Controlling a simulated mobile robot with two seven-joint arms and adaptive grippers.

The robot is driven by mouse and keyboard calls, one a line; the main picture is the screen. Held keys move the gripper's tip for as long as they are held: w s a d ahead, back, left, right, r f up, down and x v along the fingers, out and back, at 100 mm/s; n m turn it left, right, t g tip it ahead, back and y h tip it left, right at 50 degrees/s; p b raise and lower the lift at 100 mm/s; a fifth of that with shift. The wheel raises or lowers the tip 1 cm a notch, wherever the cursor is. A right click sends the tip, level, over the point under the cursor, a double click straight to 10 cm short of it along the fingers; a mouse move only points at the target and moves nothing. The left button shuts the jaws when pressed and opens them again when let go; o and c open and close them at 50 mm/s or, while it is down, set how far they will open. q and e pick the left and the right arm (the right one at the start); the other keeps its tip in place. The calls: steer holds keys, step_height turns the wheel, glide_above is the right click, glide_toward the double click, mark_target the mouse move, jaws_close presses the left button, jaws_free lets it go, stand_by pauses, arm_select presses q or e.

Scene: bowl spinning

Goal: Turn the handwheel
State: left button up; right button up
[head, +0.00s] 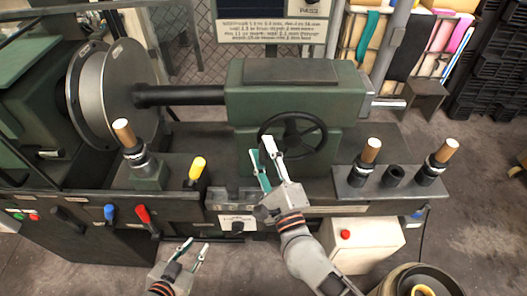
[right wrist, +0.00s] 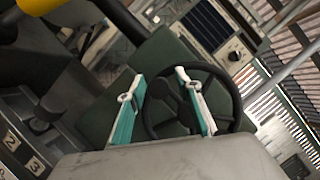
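The handwheel (head: 303,138) is a dark spoked wheel on the front of the green lathe housing, right of centre in the head view. It also shows in the right wrist view (right wrist: 236,92). My right gripper (head: 262,148) is open at the lower left of the wheel, its two fingers apart. In the right wrist view the right gripper (right wrist: 158,82) has one finger overlapping the wheel's inside and the other left of its rim. Contact cannot be told. My left gripper (head: 194,248) is open, low in front of the lathe, away from the wheel.
The green lathe (head: 300,95) fills the middle. A yellow-topped lever (head: 197,168) stands left of my right gripper. Wooden-handled tools (head: 369,151) stand on a ledge to the right. A white box with a red button (head: 362,245) is below right.

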jaws_close()
